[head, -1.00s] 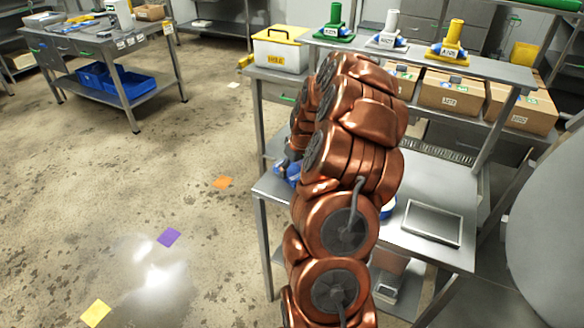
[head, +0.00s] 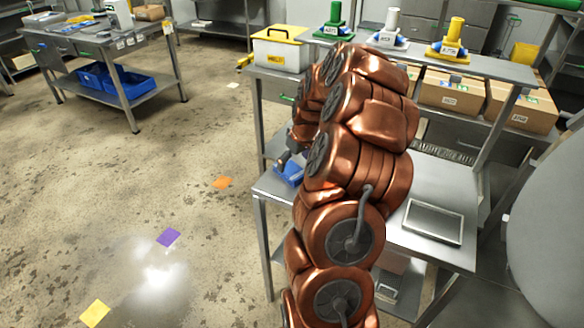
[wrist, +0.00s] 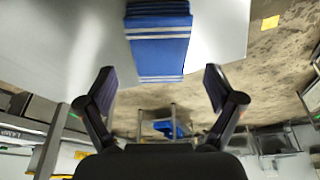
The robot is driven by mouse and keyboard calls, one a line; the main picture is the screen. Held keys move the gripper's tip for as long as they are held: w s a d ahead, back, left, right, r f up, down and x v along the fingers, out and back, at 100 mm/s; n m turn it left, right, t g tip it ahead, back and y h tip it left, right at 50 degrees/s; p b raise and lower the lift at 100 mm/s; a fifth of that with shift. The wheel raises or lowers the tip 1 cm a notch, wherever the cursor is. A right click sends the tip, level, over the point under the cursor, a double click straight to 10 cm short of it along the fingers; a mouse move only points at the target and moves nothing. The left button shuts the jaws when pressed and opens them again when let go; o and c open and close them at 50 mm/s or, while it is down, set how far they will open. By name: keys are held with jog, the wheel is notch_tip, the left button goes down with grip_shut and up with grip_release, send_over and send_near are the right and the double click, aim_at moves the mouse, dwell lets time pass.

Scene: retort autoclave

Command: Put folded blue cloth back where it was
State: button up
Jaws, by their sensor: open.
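The folded blue cloth (wrist: 160,45), with pale stripes, lies at the top of the wrist view on a grey steel table (wrist: 75,40), reaching the table's edge. My gripper (wrist: 159,80) is open. Its two dark fingers are spread on either side, wider than the cloth, and the cloth lies beyond the fingertips with no visible contact. In the head view a blue patch (head: 290,172), apparently the cloth, shows at the left edge of the steel table (head: 428,190). My copper arm covers most of the gripper and the table's left part there.
A shallow metal tray (head: 433,222) lies on the table's right part. The shelf above holds a yellow-lidded box (head: 280,50) and green, white and yellow stands (head: 453,42). Cardboard boxes (head: 451,92) stand behind. Open floor is on the left; a large grey rounded body (head: 548,200) is at right.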

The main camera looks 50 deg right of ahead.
jog(key=b+v, duration=0.2)
jog(key=v, duration=0.7)
jog(key=s+a+r+n+g+y, duration=0.1)
jog(key=s+a, duration=0.1)
jog(key=a, duration=1)
jog(key=s+a+r+n+g, duration=0.1)
jog(key=s+a+r, duration=0.1)
jog(key=a, duration=0.9)
jog(key=s+a+f+g, duration=0.1)
jog(key=s+a, duration=0.6)
jog(key=s, duration=0.4)
jog(key=s+a+f+g, duration=0.2)
jog(key=s+a, duration=0.5)
jog(key=s, duration=0.4)
jog(key=shift+f+m+h, duration=0.2)
jog(key=shift+m+h, duration=0.1)
jog(key=shift+m, duration=0.1)
jog(key=shift+r+p, duration=1.15)
jog(key=shift+p, duration=0.15)
